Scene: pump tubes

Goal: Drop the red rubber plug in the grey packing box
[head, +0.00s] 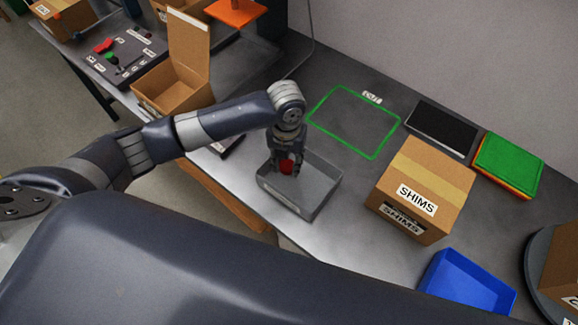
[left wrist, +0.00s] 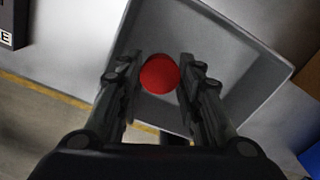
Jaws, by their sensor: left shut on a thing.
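The red rubber plug (head: 287,166) is held between the fingers of my left gripper (head: 286,165). In the left wrist view the plug (left wrist: 160,73) shows as a red disc between the two fingers (left wrist: 158,80). The grey packing box (head: 322,198) is an open, shallow box on the table. The left gripper points down over the box's upper left part, with the plug over its opening. The box (left wrist: 255,50) also lies below the plug in the left wrist view. I cannot tell the plug's exact height. My right gripper is not in view.
A closed SHIMS carton (head: 433,175) stands right of the box, with a blue tray (head: 467,285) nearer. A green outline (head: 330,92) marks clear table behind. A dark flat panel (head: 441,128) and green-topped stack (head: 510,162) lie at the right. An open carton (head: 172,95) stands left.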

